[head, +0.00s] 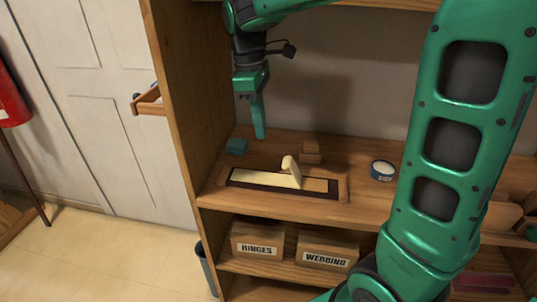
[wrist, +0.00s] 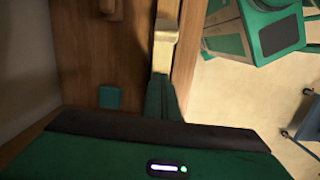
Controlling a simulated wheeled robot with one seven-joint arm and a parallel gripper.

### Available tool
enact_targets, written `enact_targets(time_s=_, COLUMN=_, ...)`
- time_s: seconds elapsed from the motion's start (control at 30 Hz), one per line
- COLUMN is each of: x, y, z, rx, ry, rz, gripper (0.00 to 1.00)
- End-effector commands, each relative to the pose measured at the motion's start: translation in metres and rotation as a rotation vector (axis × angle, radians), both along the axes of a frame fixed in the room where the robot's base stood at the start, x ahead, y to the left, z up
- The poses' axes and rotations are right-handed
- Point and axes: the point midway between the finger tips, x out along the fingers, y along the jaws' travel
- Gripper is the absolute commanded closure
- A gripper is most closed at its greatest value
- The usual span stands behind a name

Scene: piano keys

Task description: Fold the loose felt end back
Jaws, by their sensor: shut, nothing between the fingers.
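A long cream strip (head: 262,178) lies in a dark-edged bed on the wooden shelf. I take this flap to be the loose felt end. My gripper (head: 259,132) points down, shut and empty, above and behind the strip's left part, apart from it. In the wrist view the fingers (wrist: 160,92) show below a cream piece (wrist: 163,55), which they partly overlap; I cannot tell the gap there.
A teal block (head: 237,146) sits left of the strip, small wooden blocks (head: 311,152) behind it, and a round tape-like roll (head: 383,170) to the right. The wooden side panel (head: 190,80) stands close on the left. Boxes labelled HINGES (head: 257,241) and WEBBING (head: 327,251) are below.

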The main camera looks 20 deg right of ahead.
Motion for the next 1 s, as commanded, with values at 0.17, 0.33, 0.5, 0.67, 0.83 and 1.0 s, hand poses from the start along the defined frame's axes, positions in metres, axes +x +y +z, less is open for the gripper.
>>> enact_targets(time_s=0.17, x=0.003, y=0.008, z=-0.007, rx=0.003, ry=0.007, rz=0.037, gripper=1.0)
enact_targets(time_s=0.33, x=0.001, y=0.005, z=-0.031, rx=0.002, ry=0.009, rz=0.035, gripper=1.0)
enact_targets(time_s=0.5, x=-0.001, y=0.002, z=-0.063, rx=0.002, ry=0.008, rz=0.034, gripper=1.0)
enact_targets(time_s=0.67, x=-0.003, y=-0.001, z=-0.092, rx=0.002, ry=0.008, rz=0.034, gripper=1.0)
enact_targets(time_s=0.83, x=-0.012, y=-0.015, z=-0.091, rx=0.003, ry=0.001, rz=0.03, gripper=1.0)
enact_targets(time_s=1.0, x=-0.02, y=-0.026, z=-0.084, rx=0.003, ry=0.003, rz=0.034, gripper=1.0)
